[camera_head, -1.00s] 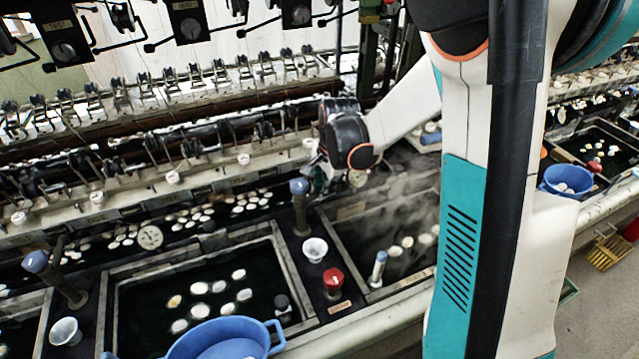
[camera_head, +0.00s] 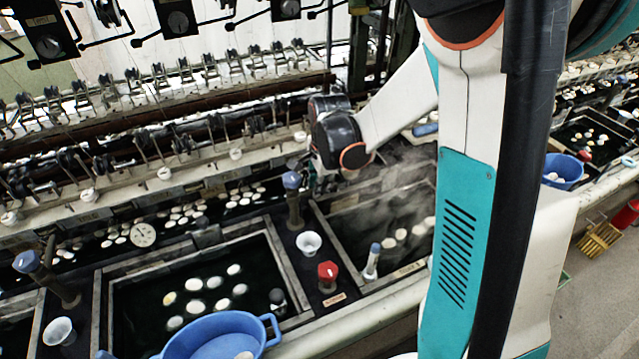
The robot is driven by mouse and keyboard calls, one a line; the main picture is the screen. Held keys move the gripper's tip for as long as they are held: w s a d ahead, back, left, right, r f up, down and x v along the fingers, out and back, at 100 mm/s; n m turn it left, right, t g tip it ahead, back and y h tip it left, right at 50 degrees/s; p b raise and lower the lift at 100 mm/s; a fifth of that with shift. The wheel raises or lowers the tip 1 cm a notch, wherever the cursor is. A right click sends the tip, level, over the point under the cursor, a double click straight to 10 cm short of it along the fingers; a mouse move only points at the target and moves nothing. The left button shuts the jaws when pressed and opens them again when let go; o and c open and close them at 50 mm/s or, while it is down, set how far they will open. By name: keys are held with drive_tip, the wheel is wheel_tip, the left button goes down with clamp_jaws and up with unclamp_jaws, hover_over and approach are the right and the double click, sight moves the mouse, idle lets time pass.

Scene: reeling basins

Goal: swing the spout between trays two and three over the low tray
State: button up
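A dark upright spout with a blue top (camera_head: 292,182) stands on the divider between two sunken trays. The left tray (camera_head: 283,262) holds dark water and several pale cocoons. The right tray (camera_head: 335,262) is steaming, with pale cocoons partly hidden by my arm. Another blue-topped spout (camera_head: 47,277) leans at the far left. My gripper (camera_head: 311,182) is just right of the middle spout's top, mostly hidden behind my dark wrist. I cannot tell whether it touches the spout or whether its fingers are open.
A white cup (camera_head: 308,243) and a red knob (camera_head: 328,275) sit on the divider. A blue basin (camera_head: 213,335) stands at the front edge of the left tray. A row of reeling fittings (camera_head: 165,174) runs behind the trays. Another blue basin (camera_head: 563,170) is at the right.

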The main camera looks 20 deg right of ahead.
drive_tip(key=o, duration=0.4)
drive_tip(key=shift+o, duration=0.2)
wheel_tip(320, 180, up, 12)
drive_tip(key=s, duration=0.2)
drive_tip(key=shift+s, duration=0.2)
drive_tip(key=shift+f, duration=0.15)
